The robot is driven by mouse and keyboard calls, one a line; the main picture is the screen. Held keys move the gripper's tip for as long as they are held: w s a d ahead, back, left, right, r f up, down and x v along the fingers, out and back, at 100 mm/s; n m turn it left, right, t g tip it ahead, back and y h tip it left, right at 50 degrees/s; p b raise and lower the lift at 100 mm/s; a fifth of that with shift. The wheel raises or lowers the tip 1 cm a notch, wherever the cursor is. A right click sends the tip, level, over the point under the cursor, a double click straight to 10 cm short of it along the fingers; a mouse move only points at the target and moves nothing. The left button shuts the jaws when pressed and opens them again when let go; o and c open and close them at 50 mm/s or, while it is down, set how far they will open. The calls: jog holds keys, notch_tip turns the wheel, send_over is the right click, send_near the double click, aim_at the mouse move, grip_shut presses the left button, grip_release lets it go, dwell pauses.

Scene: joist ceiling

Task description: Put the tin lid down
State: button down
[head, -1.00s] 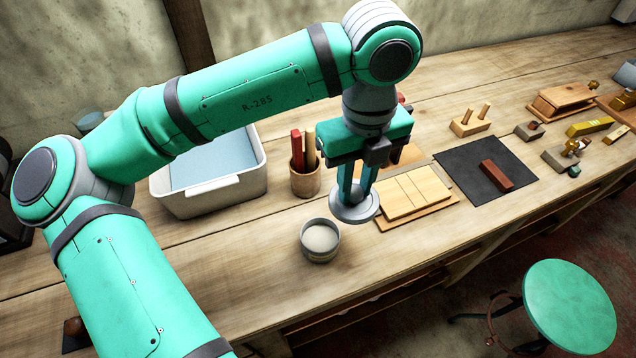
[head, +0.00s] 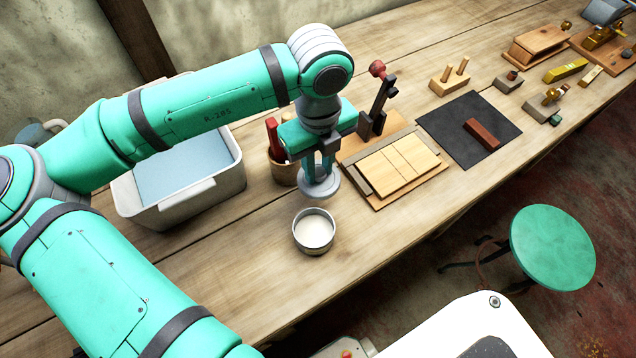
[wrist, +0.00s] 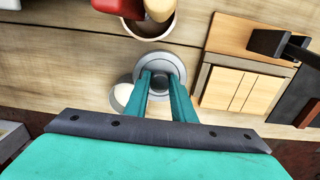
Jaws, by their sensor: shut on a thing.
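A round grey tin lid (head: 321,190) hangs level below my gripper (head: 318,174). My gripper is shut on the knob at the lid's middle. In the wrist view the lid (wrist: 158,57) shows as a grey disc between and beyond the fingertips (wrist: 160,78). An open round tin (head: 314,232) with pale contents stands on the bench just in front of the lid in the head view. In the wrist view the tin (wrist: 122,95) is partly hidden by the lid and a finger. The lid's exact height above the bench is hard to tell.
A pot (head: 283,172) of tools stands close behind the lid, with a white basin (head: 235,180) to its left. A wooden board (head: 430,178) with pale blocks lies to the right. Bare bench (head: 255,265) lies around the tin.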

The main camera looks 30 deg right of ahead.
aim_at(319, 186)
jog(key=shift+f, duration=3.85)
jog(key=shift+f, duration=0.15)
jog(key=c, duration=1.5)
grip_release()
notch_tip(319, 186, up, 12)
jog(key=shift+r, duration=0.2)
